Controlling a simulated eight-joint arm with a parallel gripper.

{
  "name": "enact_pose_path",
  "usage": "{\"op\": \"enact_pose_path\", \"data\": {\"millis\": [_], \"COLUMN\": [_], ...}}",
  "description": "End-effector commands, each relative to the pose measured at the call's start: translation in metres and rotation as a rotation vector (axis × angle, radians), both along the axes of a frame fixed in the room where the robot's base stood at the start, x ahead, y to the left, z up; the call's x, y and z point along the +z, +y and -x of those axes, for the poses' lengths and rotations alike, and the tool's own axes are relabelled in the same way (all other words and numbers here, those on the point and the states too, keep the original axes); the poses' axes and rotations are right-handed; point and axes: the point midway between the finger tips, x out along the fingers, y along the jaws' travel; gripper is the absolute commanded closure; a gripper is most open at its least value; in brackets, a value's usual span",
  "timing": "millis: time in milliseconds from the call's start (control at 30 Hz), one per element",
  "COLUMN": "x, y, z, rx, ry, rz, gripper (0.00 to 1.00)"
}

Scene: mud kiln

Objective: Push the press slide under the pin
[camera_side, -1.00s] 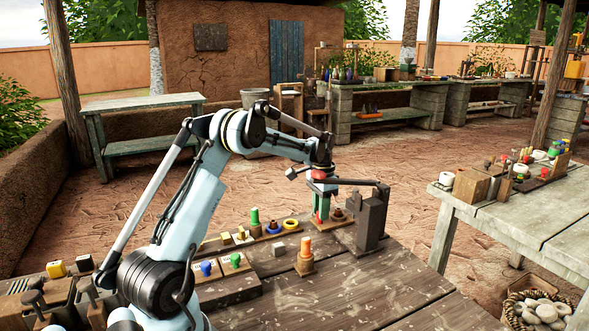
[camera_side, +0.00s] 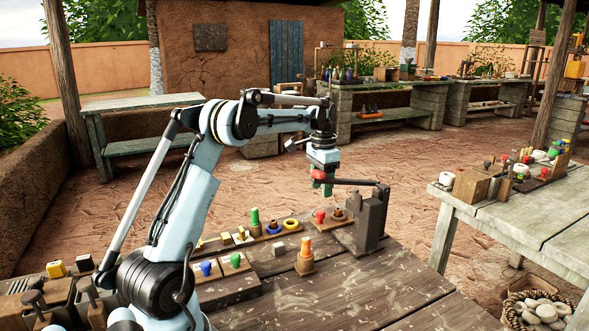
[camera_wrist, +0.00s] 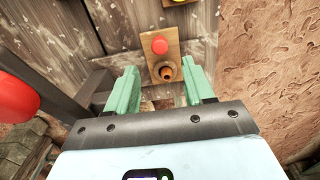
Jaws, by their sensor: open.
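The press slide (camera_wrist: 174,40) is a small wooden plate with a red knob (camera_wrist: 159,46) and a brown socket piece with an orange centre (camera_wrist: 166,72). In the side view its red knob (camera_side: 320,216) and brown piece (camera_side: 338,214) sit left of the dark press post (camera_side: 371,222). A lever reaches left from the post; its red ball (camera_wrist: 14,97) is large at the left of the wrist view. My gripper (camera_side: 322,188) hangs above the slide, pointing down, green fingers apart and empty. I cannot make out the pin.
Left of the slide stand a yellow ring (camera_side: 291,224), a blue ring (camera_side: 273,228) and a green peg (camera_side: 255,217). An orange-topped peg (camera_side: 305,255) stands in front. The right front of the table is clear. The lever and post are close to my gripper.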

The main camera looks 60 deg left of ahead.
Motion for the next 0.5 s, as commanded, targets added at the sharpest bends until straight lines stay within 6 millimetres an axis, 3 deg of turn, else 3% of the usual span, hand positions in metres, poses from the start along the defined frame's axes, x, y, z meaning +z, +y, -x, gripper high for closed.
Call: {"op": "enact_pose_path", "data": {"millis": [200, 500], "x": [0.032, 0.044], "y": [0.0, 0.0], "z": [0.0, 0.0], "rx": [0.0, 0.0], "ry": [0.0, 0.0], "rz": [0.0, 0.0], "gripper": [0.47, 0.47]}}
